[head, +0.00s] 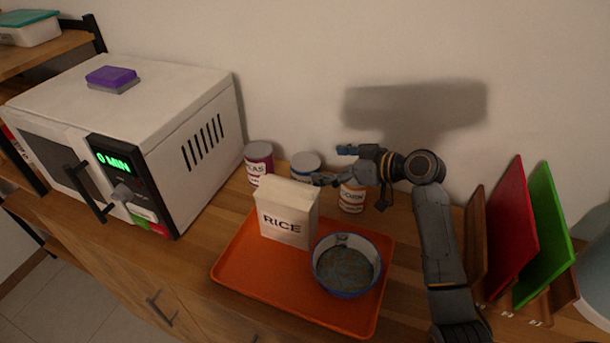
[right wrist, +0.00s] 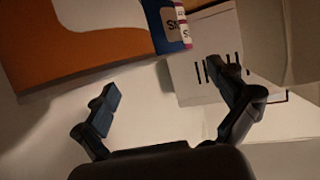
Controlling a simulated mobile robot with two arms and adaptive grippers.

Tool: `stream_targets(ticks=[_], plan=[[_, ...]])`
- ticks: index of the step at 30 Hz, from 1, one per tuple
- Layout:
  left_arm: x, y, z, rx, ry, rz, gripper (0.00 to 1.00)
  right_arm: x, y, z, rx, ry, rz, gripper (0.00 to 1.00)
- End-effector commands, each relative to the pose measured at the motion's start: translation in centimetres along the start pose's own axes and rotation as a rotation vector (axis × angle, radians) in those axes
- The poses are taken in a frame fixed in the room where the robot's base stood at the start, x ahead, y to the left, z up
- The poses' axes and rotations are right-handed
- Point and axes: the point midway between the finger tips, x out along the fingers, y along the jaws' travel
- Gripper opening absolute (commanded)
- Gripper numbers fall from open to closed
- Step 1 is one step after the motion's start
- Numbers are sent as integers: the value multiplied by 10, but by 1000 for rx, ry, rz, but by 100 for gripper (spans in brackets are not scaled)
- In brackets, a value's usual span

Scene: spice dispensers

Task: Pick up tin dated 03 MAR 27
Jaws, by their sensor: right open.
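Three tins stand in a row by the wall in the head view: a maroon tin (head: 259,165), a blue tin (head: 305,168) with a grey lid, and an orange-and-white tin (head: 352,196). No date can be read on any of them. My right gripper (head: 333,165) is open and empty, above and in front of the orange-and-white tin, partly covering it. In the right wrist view, the orange-and-white tin (right wrist: 75,40) fills the upper left, close to the open fingers (right wrist: 167,92), not between them. The blue tin's edge and maroon tin (right wrist: 184,28) show beyond it. My left gripper is not in view.
A rice box (head: 289,218) and a blue-rimmed bowl (head: 347,266) stand on an orange tray (head: 260,270) in front of the tins. A white microwave (head: 150,110) is at left. Upright boards (head: 512,235) stand at right. The box partly hides the blue tin.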

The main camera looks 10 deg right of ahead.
Motion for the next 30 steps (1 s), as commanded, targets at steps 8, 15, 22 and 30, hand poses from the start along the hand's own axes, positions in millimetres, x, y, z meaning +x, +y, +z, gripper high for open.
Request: stream_targets(ticks=[8, 15, 22, 30], plan=[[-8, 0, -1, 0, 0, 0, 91, 24, -2, 0, 3, 1, -3, 96], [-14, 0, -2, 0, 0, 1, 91, 56, -1, 4, 0, 1, 1, 96], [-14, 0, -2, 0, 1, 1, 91, 60, -1, 5, -1, 0, 1, 96], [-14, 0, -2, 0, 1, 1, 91, 60, -1, 5, -1, 0, 1, 54]])
